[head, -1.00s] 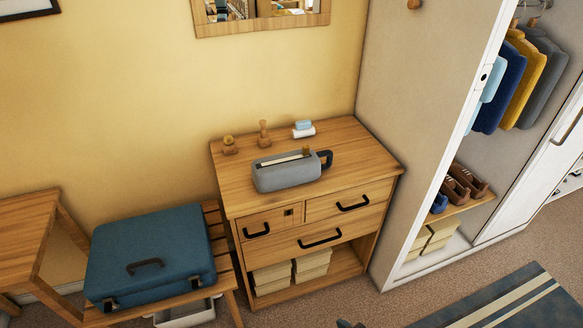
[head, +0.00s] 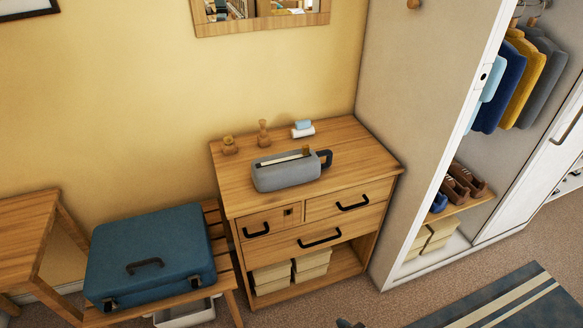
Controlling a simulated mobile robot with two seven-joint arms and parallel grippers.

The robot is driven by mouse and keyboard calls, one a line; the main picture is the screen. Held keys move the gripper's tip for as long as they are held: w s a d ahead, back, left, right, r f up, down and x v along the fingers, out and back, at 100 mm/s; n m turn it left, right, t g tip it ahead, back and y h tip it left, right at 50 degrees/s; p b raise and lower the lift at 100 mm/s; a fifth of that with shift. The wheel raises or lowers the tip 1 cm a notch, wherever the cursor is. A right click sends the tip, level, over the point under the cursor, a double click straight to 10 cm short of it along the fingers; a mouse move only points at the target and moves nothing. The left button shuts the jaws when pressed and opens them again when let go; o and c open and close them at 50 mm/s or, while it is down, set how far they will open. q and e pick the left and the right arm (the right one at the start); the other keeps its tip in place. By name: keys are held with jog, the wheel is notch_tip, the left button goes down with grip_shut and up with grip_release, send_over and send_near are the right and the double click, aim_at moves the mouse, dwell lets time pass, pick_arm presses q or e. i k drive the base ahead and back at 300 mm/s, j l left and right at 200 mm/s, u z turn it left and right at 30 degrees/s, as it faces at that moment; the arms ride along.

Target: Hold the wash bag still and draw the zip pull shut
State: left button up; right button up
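The grey wash bag (head: 287,175) lies on top of the wooden dresser (head: 235,186). A pale zip strip (head: 280,160) runs along its top. A small brown-gold zip pull (head: 306,150) stands at the right end of the strip. A dark loop handle (head: 327,159) sticks out at the bag's right end. Whether the zip is open is too small to tell. Neither gripper is in view. A small dark shape at the bottom edge of the head view cannot be made out.
Two wooden items, one a bottle-like piece (head: 263,134), and a blue-and-white stack (head: 303,129) stand behind the bag. A blue suitcase (head: 150,250) lies on a slatted rack at left. An open wardrobe (head: 425,120) stands at right. The dresser's right top is clear.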

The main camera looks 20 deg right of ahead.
aim_at(305, 148)
jog(key=i+l, duration=0.65)
jog(key=l, duration=0.15)
jog(key=i+l, duration=0.7)
jog(key=l, duration=0.05)
